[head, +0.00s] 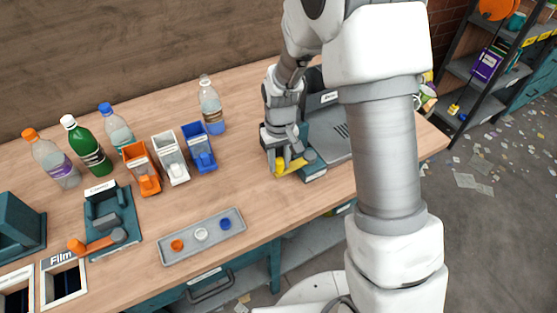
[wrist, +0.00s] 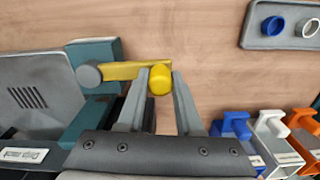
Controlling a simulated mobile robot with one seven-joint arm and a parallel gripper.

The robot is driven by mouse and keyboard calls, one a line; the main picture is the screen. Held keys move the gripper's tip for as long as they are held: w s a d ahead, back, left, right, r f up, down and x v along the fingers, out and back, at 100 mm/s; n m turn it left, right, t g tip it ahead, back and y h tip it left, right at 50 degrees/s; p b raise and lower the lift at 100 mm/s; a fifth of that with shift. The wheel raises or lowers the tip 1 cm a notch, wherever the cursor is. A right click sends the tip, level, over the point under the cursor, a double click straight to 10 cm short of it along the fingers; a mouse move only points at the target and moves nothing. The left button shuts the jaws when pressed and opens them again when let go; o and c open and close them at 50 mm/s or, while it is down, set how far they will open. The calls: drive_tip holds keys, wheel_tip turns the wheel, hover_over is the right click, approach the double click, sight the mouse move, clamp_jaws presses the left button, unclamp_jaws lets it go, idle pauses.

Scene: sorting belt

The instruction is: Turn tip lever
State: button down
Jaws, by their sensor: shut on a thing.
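The tip lever is a yellow bar with a rounded knob (wrist: 160,80), joined to a grey round pivot (wrist: 88,75) on the side of a teal and grey machine (wrist: 42,82). My gripper (wrist: 158,85) is shut on the lever's knob, one finger on each side of it. In the head view my gripper (head: 290,165) is at the front left of the machine (head: 328,140), with the yellow lever (head: 285,168) partly hidden by the fingers. In the wrist view the lever lies about level, pointing right from the pivot.
A grey tray (head: 202,237) with orange, white and blue caps lies at the front of the table. Orange, white and blue dispensers (head: 170,158) and several bottles (head: 86,145) stand left. A second device with an orange lever (head: 90,243) is farther left.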

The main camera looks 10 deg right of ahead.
drive_tip(key=s+d+n+p, duration=0.2)
drive_tip(key=d+n+p, duration=0.2)
drive_tip(key=d+n, duration=0.3)
drive_tip(key=s+d+n+p, duration=0.2)
drive_tip(key=d+n, duration=0.4)
drive_tip(key=n, duration=0.5)
drive_tip(key=shift+s+d+p, duration=0.35)
drive_tip(key=shift+s+p, duration=0.05)
drive_tip(key=shift+p, duration=0.45)
drive_tip(key=c, duration=0.6)
unclamp_jaws()
drive_tip(key=shift+o, duration=0.2)
